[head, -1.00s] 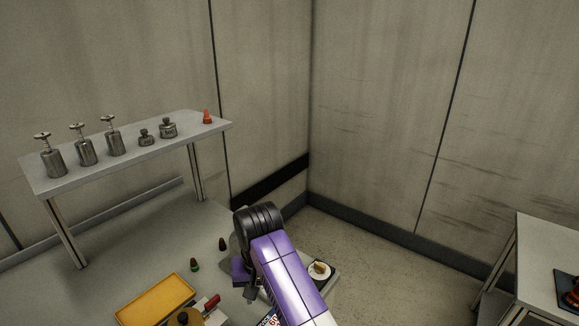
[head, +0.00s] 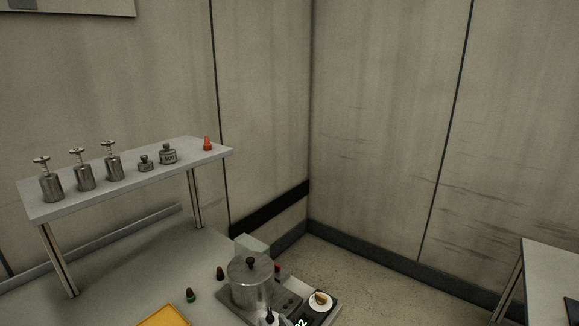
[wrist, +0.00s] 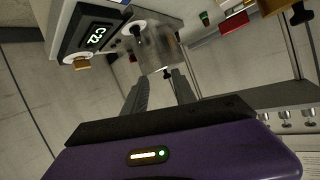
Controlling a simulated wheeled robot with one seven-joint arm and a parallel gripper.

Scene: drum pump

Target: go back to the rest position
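My gripper (wrist: 158,84) shows in the wrist view with its two fingers apart and nothing between them. Beyond the fingertips is a metal pot (wrist: 160,52), at a distance I cannot judge. In the head view the pot (head: 252,282) stands upright with a lid and dark knob on a grey device at the bottom centre. The arm and gripper are not clearly visible in the head view.
A yellow tray (head: 165,316) and small dark-topped bottles (head: 190,296) are on the bench. A side table (head: 550,270) is at the right.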

